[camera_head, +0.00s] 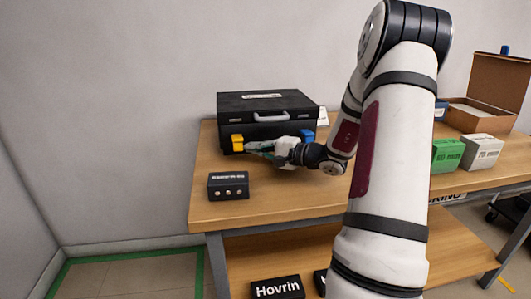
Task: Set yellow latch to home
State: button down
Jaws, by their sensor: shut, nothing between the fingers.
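A black case (267,104) with a pale handle stands on the wooden table near the wall. The yellow latch (237,142) is on the left of its front face. A blue latch (307,136) is on the right of that face. My gripper (250,148) is shut and empty, pointing left, with its tips close to the yellow latch. I cannot tell whether the tips touch it. The blue latch is partly hidden by my gripper and wrist. The latch's exact position is too small to tell.
A small black box (228,187) stands in front of the case on the table (270,208). Green (447,154) and white (482,152) boxes and an open cardboard box (495,90) stand at the right. A black box marked Hovrin (277,288) is on the lower shelf.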

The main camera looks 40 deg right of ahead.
jog(key=shift+w+a, duration=0.15)
jog(key=shift+w, duration=0.35)
jog(key=shift+s+a+r+m+g+p, duration=0.15)
jog(key=shift+m+g+p, duration=0.15)
jog(key=shift+p, duration=0.25)
